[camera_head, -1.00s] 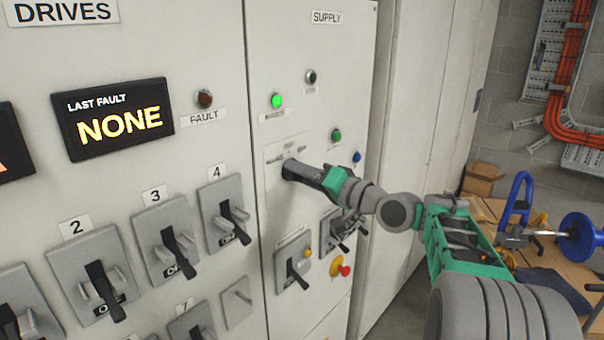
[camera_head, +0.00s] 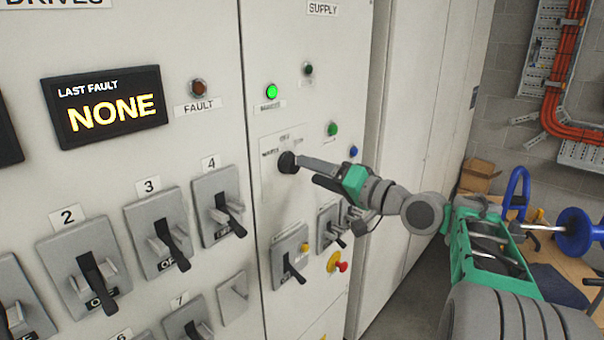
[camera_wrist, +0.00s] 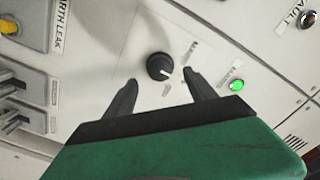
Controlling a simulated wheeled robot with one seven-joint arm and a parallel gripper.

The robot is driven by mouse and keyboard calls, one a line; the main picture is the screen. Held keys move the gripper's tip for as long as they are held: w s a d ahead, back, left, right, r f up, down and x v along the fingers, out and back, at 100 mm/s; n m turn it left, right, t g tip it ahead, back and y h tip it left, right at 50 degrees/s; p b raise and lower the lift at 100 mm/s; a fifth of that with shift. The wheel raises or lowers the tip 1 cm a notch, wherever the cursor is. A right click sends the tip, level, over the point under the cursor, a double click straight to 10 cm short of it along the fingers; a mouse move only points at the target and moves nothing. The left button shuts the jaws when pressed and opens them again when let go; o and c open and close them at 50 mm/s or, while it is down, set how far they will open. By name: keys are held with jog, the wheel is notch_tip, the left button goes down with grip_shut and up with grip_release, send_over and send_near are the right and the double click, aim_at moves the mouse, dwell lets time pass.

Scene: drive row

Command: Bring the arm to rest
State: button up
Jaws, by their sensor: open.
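My gripper (camera_head: 303,164) reaches in from the right toward the SUPPLY panel. In the wrist view my gripper (camera_wrist: 163,90) is open, its two dark fingers spread with nothing between them. The black rotary knob (camera_head: 287,162) is on the panel just beyond the fingertips; the wrist view shows the knob (camera_wrist: 159,66) clear of both fingers, with its white pointer mark toward the lower right. My arm (camera_head: 425,212) is stretched out, green and grey, from the lower right.
A lit green lamp (camera_head: 271,91) is above the knob. Switch handles (camera_head: 228,214) and a red-and-yellow button (camera_head: 338,264) stick out below. The fault screen (camera_head: 108,106) reads NONE.

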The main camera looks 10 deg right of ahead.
jog(key=shift+v, duration=1.25)
